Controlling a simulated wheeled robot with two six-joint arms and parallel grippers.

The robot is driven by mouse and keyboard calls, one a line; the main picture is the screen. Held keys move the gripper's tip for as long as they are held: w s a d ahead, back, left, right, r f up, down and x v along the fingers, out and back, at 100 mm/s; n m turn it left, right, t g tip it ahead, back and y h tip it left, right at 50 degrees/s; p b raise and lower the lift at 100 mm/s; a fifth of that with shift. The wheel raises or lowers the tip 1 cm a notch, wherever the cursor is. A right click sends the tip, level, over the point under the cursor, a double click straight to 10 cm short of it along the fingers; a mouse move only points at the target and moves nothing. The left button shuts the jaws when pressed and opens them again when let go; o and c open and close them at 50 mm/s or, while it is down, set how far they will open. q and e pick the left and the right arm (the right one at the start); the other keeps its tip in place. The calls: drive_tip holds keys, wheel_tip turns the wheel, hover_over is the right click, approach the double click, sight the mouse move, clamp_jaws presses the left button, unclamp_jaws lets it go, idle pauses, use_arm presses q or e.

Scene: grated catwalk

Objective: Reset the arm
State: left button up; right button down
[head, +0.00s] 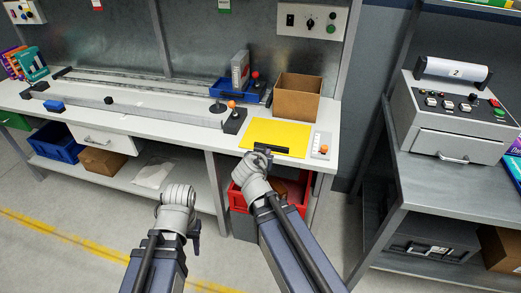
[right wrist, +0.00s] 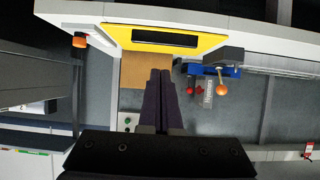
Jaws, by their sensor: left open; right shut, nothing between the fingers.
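My right gripper (head: 263,158) is at the front edge of the workbench (head: 130,115), by the yellow mat (head: 284,133). In the right wrist view its two dark fingers (right wrist: 160,75) are together with nothing between them. A black bar (head: 271,148) lies along the mat's front edge; it also shows in the right wrist view (right wrist: 165,37). My left gripper (head: 178,196) is low over the floor in front of the bench, apart from everything. Its fingers are mostly hidden behind the wrist; it is open and no held object shows.
A cardboard box (head: 298,98), an orange-knobbed lever unit (head: 234,119) and a blue bin (head: 228,92) stand on the bench. A small orange-button box (head: 321,146) is right of the mat. A red crate (head: 250,198) is below. A grey machine (head: 455,120) stands right. Floor left is clear.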

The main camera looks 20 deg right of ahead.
drive_tip(key=shift+d+f, duration=0.1)
drive_tip(key=shift+d, duration=0.05)
drive_tip(key=s+a+f+n+g+y+p, duration=0.3)
drive_tip(key=s+a+n+g+y+p, duration=0.2)
drive_tip(key=s+a, duration=1.3)
drive_tip(key=s+n+g+p, duration=0.1)
drive_tip(key=n+g+p, duration=0.2)
drive_tip(key=n+g, duration=0.2)
drive_tip(key=shift+n+g+y, duration=0.3)
drive_tip(key=shift+y, duration=0.1)
drive_tip(key=shift+s, duration=0.1)
